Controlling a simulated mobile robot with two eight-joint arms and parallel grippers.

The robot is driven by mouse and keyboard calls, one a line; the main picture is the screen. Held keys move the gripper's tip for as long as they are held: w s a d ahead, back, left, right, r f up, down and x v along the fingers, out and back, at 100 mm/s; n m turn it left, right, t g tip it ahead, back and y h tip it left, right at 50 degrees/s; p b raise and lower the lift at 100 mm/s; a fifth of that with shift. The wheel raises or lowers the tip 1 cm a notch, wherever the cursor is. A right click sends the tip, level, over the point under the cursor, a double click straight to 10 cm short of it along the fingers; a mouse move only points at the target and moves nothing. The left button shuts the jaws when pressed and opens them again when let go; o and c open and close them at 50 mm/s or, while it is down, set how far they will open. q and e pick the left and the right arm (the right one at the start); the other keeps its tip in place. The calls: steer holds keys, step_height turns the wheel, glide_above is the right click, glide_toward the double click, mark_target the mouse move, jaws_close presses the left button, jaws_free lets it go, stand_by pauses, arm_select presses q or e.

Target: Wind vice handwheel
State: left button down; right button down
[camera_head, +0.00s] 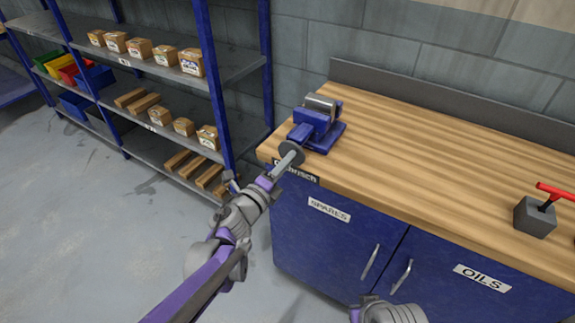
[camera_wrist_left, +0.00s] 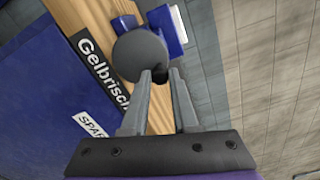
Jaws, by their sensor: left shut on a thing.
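A blue vice (camera_head: 318,124) with grey jaws sits on the wooden bench top at its left end. Its round grey handwheel (camera_head: 291,152) faces out over the bench's front edge. My left gripper (camera_head: 284,162) reaches it from below and is shut at the handwheel. In the left wrist view the handwheel (camera_wrist_left: 139,54) is a grey disc, and the fingertips (camera_wrist_left: 160,76) meet at its lower right rim, around a small dark part that looks like its handle. The fingers partly hide that part. The blue vice body (camera_wrist_left: 170,28) shows behind the disc. My right gripper (camera_head: 392,312) is only partly visible at the bottom edge.
The wooden bench top (camera_head: 430,150) is clear between the vice and a grey block with a red handle (camera_head: 536,215) at the right. Blue cabinet doors (camera_head: 330,245) are below. A blue-framed shelf (camera_head: 215,70) with boxes stands at the left.

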arm_select(q)
steer(key=shift+w+a+r+n, duration=0.1)
steer(key=shift+r+n, duration=0.05)
steer(key=shift+n, duration=0.45)
steer(key=n, duration=0.1)
steer(key=n+b, duration=0.1)
steer(key=shift+w+a+r+n, duration=0.1)
steer(key=shift+w+a+n, duration=0.1)
steer(key=shift+a+n, duration=0.15)
steer(key=c, duration=0.8)
jaws_free()
steer(key=shift+s, duration=0.1)
steer(key=v, duration=0.6)
steer(key=shift+s+a, duration=0.25)
steer(key=shift+s, duration=0.05)
